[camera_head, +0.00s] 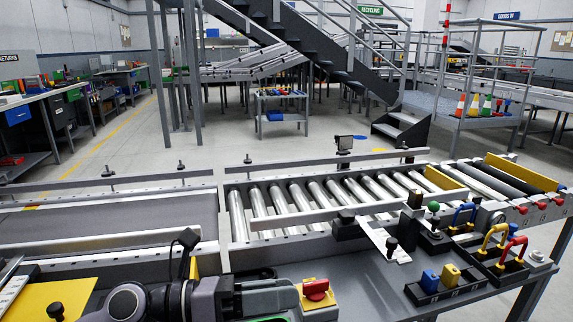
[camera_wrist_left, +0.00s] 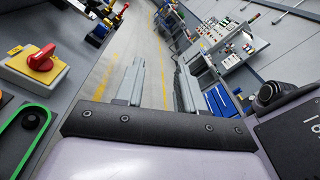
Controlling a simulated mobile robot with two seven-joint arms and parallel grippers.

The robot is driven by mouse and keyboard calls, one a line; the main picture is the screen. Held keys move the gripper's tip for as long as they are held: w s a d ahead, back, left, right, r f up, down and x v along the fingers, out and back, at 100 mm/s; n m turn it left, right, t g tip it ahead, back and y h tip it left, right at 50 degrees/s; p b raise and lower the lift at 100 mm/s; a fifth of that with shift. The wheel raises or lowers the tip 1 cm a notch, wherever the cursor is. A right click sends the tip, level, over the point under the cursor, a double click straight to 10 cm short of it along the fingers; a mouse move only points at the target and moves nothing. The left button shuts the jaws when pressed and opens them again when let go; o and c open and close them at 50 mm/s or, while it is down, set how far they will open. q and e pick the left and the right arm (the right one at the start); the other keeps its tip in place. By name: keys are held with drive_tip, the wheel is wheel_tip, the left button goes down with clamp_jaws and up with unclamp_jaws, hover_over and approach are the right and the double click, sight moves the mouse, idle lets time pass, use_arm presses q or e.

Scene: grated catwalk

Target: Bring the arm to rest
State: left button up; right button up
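My left arm reaches in along the bottom of the head view. Its left gripper (camera_head: 272,297) is a low grey shape over the front of the console, just left of a red rotary switch (camera_head: 317,288) on a yellow plate. In the left wrist view the two fingers of the left gripper (camera_wrist_left: 158,72) stand apart with only floor showing between them. The gripper is open and empty. The red switch (camera_wrist_left: 41,58) is at the left of that view, apart from the fingers. My right gripper is not in view.
A roller conveyor (camera_head: 340,193) and a belt (camera_head: 110,224) lie beyond the arm. On the grey panel (camera_head: 365,292) are padlocks, including a yellow one (camera_head: 450,275), and a black knob (camera_head: 391,246). Stairs (camera_head: 310,45) and a trolley (camera_head: 281,113) stand farther back, with open floor between.

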use_arm(q)
drive_tip(key=w+a+r+n+t+y, duration=0.25)
drive_tip(key=a+r+n+t, duration=0.2)
drive_tip(key=n+t, duration=1.05)
drive_tip(key=a+f+n+y, duration=1.05)
drive_tip(key=n+y, duration=0.25)
drive_tip(key=n, duration=0.5)
drive_tip(key=s+a+f+n+g+y, duration=0.1)
drive_tip(key=s+a+f+n+g, duration=0.25)
drive_tip(key=s+f, duration=0.2)
drive_tip(key=s+a+f+n+g+y, duration=0.25)
drive_tip(key=s+f+n+g, duration=0.2)
drive_tip(key=f, duration=0.25)
drive_tip(key=s+f+n+g+h, duration=0.1)
drive_tip(key=s+f+g, duration=0.2)
drive_tip(key=s, duration=0.3)
drive_tip(key=s+f+n+g, duration=0.1)
drive_tip(key=s+f+g, duration=0.1)
drive_tip(key=s+g, duration=0.3)
drive_tip(key=w+t+p, duration=0.1)
drive_tip(key=t+p, duration=0.1)
drive_tip(key=p, duration=0.1)
drive_tip(key=w+d+t+h+p, duration=0.1)
drive_tip(key=w+t+p, duration=0.1)
drive_tip(key=t+p, duration=0.1)
drive_tip(key=w+d+r+t+h+p, duration=0.1)
drive_tip(key=w+t+p, duration=0.1)
drive_tip(key=t+p, duration=0.1)
drive_tip(key=shift+w+d+p, duration=0.2)
drive_tip(key=shift+p, duration=0.5)
